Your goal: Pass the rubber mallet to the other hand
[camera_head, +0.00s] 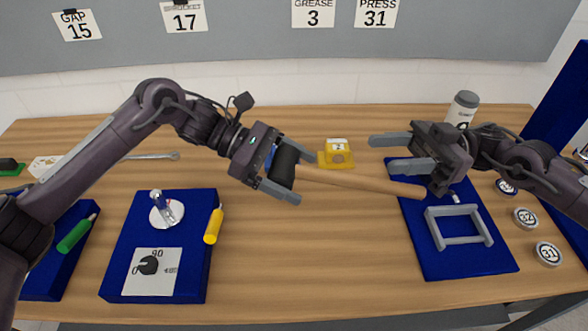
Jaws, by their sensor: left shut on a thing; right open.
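The rubber mallet has a black head (282,168) and a long wooden handle (355,183). My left gripper (292,174) is shut on the mallet's head and holds it above the table. The handle points right, and its end is close to my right gripper (388,155). My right gripper is open, its fingers pointing left. In the picture the handle's end passes just below the lower finger of my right gripper; I cannot tell whether they touch.
A blue mat (490,256) with a grey frame (459,227) lies at right. Another blue mat (192,286) holds a dial card, beside a yellow-handled tool (214,225). A yellow block (337,152) and a bottle (462,108) stand behind. The front middle of the table is clear.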

